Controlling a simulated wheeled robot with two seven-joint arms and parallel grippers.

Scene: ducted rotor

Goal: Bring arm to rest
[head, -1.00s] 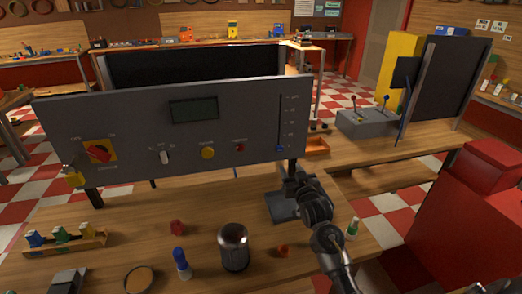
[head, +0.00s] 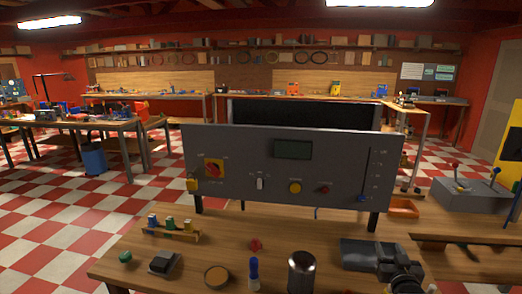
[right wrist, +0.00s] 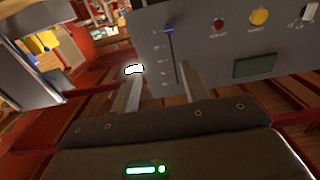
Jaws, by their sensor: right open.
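My right gripper (head: 398,268) is at the lower right of the head view, over the bench near a dark grey flat block. In the right wrist view its two fingers (right wrist: 158,85) stand apart with nothing between them. The grey control panel (head: 340,155) stands upright on the bench; in the wrist view it appears upside down beyond the fingers (right wrist: 215,65). Its slider with a blue knob (head: 361,198) is at the low end. A red rotary switch (head: 214,168), a white toggle, a yellow button and a red button are on it. My left gripper is not in view.
On the wooden bench (head: 205,248) are a dark cylinder (head: 301,272), a blue-capped bottle (head: 254,273), a round dish (head: 217,276), a red knob (head: 255,244) and a rack of small coloured parts (head: 172,226). An orange tray (head: 403,208) lies right of the panel.

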